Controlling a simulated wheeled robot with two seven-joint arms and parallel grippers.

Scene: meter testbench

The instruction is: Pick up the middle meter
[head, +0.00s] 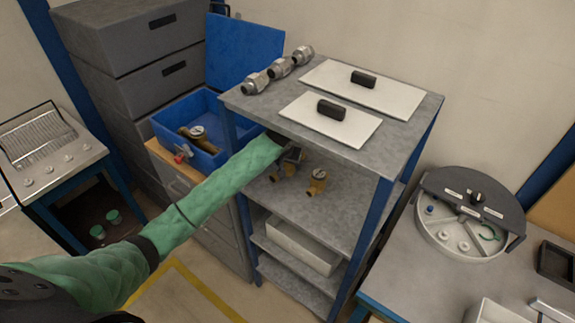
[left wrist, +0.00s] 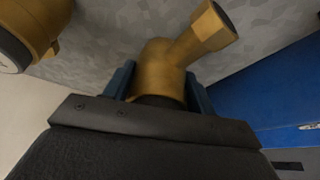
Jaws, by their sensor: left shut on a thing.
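In the head view my left arm reaches under the top plate of the grey rack. My left gripper (head: 291,155) is at a brass meter (head: 288,168) on the shelf below. In the left wrist view the two blue fingers of my left gripper (left wrist: 158,88) are closed around the brass body of this meter (left wrist: 160,65), whose pipe end points up and right. Another brass meter (head: 316,182) stands just right of it, apart; it also shows in the left wrist view (left wrist: 35,25). A third meter (head: 198,132) lies in the blue bin. My right gripper is not seen.
The rack's top plate (head: 390,135) overhangs my gripper and carries two white panels with black handles and several metal fittings (head: 280,68). A blue post (head: 364,230) stands at the rack's front right. A white box (head: 302,246) sits on a lower shelf.

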